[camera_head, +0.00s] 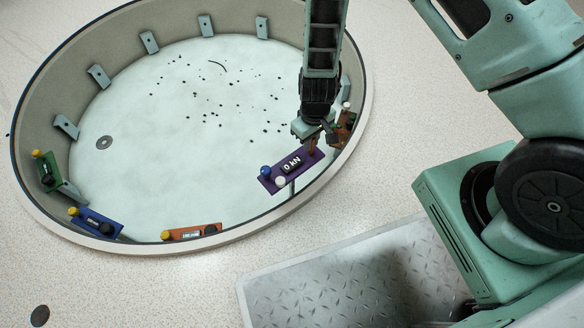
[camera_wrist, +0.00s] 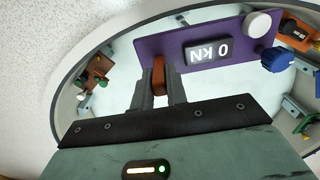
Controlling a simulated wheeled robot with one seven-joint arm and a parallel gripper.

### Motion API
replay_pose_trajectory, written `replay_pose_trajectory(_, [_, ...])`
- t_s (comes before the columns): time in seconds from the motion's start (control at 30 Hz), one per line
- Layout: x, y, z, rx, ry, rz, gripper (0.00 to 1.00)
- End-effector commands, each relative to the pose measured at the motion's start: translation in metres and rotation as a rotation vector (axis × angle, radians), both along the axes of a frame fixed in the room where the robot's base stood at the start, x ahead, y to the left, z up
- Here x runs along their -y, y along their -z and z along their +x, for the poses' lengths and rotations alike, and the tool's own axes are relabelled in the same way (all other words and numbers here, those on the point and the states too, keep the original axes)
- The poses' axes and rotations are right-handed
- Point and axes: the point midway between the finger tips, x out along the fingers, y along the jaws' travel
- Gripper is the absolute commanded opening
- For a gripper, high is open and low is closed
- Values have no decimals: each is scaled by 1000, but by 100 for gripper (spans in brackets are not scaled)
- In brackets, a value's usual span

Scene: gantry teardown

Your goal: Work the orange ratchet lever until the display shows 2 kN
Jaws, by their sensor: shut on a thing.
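A purple panel (camera_head: 275,180) stands inside the round pit near its right wall. Its dark display (camera_head: 292,164) reads 0 kN, and the display shows upside down in the wrist view (camera_wrist: 209,51). A blue knob (camera_head: 265,171) and a white knob (camera_head: 280,182) sit at the panel's left end in the head view. My gripper (camera_wrist: 159,88) is shut on the orange-brown ratchet lever (camera_wrist: 158,72) at the panel's other end. In the head view my gripper (camera_head: 312,133) covers most of the lever.
The round pit's rim (camera_head: 350,150) surrounds the panel closely on the right. A green panel (camera_head: 47,171), a blue panel (camera_head: 96,222) and an orange panel (camera_head: 190,232) line the wall. Another orange-brown panel (camera_head: 345,128) is close beside my gripper. Dark bits litter the pale floor.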

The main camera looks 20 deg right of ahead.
Motion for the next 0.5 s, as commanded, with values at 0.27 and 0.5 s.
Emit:
replay_pose_trajectory(0.27, [6,3,-16,-13,2,-2,0])
replay_pose_trajectory(0.5, [7,3,-17,-15,1,-3,0])
